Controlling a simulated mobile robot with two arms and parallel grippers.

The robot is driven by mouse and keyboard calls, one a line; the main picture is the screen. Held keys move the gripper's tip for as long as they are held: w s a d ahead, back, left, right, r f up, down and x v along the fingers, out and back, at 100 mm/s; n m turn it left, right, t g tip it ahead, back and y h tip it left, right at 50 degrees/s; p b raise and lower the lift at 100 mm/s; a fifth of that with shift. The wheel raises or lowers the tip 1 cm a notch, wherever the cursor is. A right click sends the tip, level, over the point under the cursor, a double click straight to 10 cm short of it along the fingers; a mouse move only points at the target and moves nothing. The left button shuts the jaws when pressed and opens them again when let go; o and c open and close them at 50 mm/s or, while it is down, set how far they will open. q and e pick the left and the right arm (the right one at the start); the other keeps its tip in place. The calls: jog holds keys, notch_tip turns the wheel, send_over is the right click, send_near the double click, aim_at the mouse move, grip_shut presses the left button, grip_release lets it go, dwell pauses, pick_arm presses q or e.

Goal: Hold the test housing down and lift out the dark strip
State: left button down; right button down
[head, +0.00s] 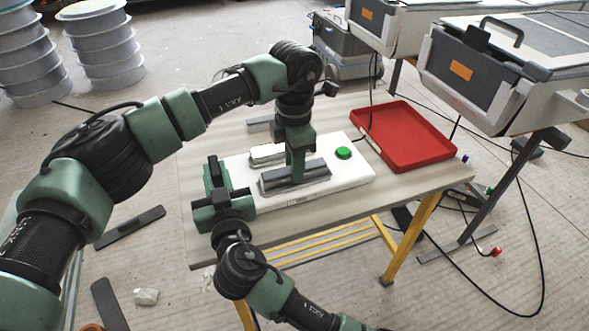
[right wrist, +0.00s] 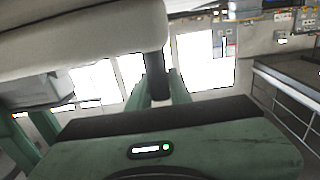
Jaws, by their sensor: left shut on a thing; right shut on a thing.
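The white test housing (head: 352,177) lies flat on the table with a round green button (head: 343,153) on top. A dark grey strip (head: 312,173) lies in a grey channel on it. My left gripper (head: 296,176) points down at the strip's middle and is shut on it; its fingertips partly cover it. The strip looks level and low in the channel. My right gripper (head: 217,178) is at the housing's left end. In the right wrist view its fingers (right wrist: 158,88) close on a dark part beside a pale slab (right wrist: 75,35), apparently the housing.
A red tray (head: 440,155) sits empty at the table's right. A small white block (head: 266,152) lies behind the strip. Grey cases (head: 470,70) stand beyond the table at right. Cables cross the floor. The table's front edge (head: 320,228) is bare.

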pick_arm(q)
notch_tip(320, 180, up, 9)
jog(key=shift+r, duration=0.15)
pick_arm(e)
jog(key=c, duration=1.2)
grip_release()
jog(key=shift+s, duration=0.1)
